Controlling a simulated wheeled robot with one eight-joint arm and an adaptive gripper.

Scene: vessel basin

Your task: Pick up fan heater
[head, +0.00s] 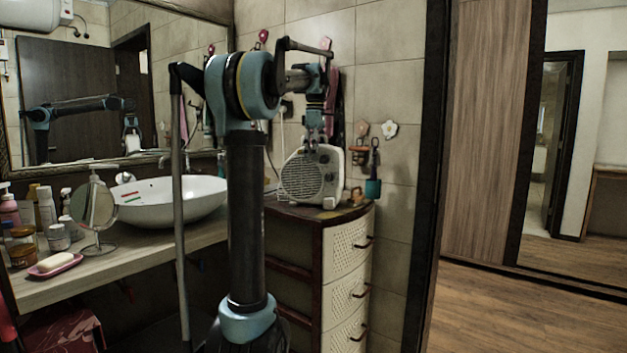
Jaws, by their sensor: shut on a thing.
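The fan heater (304,178) is a cream-coloured box with a round grille, on top of the drawer cabinet (346,248) right of the basin. It looks upright, its base at or very near the cabinet top; I cannot tell whether it touches. My gripper (314,142) points down from above and is shut on the heater's top edge. The fingertips are small in this view and the exact grip is hard to make out. My own arm and column stand in front and hide part of the cabinet and the counter.
A white vessel basin (172,203) stands on the counter at left, with a round mirror (93,207), bottles and a soap dish (55,264). Small items sit beside the heater at right. A teal holder (373,187) hangs on the tiled wall. Open wooden floor (520,310) lies at right.

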